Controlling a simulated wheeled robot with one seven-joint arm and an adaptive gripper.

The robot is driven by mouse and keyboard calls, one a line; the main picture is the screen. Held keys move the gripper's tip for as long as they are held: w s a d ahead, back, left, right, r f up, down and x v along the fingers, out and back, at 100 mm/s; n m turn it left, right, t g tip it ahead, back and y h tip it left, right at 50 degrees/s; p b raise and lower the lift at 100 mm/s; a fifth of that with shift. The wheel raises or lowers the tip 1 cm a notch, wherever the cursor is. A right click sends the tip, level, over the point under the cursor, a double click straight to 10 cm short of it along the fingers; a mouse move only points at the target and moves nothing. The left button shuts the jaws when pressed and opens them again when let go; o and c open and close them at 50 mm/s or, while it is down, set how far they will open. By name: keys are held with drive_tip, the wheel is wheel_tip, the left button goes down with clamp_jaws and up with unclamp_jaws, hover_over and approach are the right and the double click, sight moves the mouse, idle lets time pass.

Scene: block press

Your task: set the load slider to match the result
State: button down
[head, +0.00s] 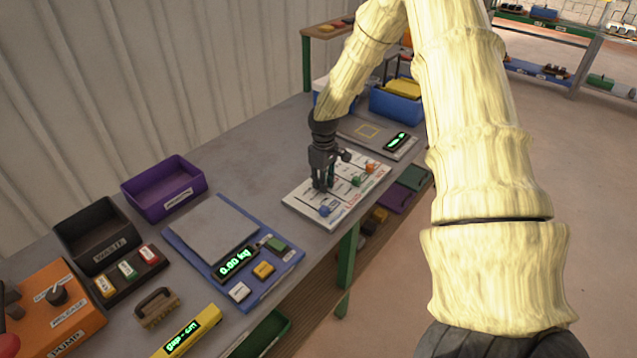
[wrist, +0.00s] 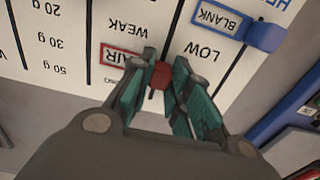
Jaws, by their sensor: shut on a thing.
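The white slider board (head: 337,212) lies flat on the bench. Its blue knob (head: 324,210), green knob (head: 355,181) and orange knob (head: 370,168) show in the head view. In the wrist view, my gripper (wrist: 160,88) is shut on a red knob (wrist: 160,74), partly hidden by the fingers. This knob is beside a red-framed label that seems to read FAIR, with WEAK farther along. The blue knob (wrist: 265,36) is by the blue-framed BLANK label (wrist: 221,18). Marks of 20 g, 30 g and 50 g show at left. My gripper (head: 320,187) points down at the board.
A scale (head: 205,232) reads 0.00 kg. A yellow gauge (head: 187,334) reads "gap - cm". A purple bin (head: 163,189), a black WASTE bin (head: 97,235) and an orange pump box (head: 52,307) stand to the left. A lit display panel (head: 397,141) lies behind the board.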

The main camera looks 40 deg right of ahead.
drive_tip(key=c, duration=1.3)
unclamp_jaws()
drive_tip(key=shift+r, duration=0.1)
wheel_tip(320, 180, up, 12)
drive_tip(key=shift+d+f, duration=0.1)
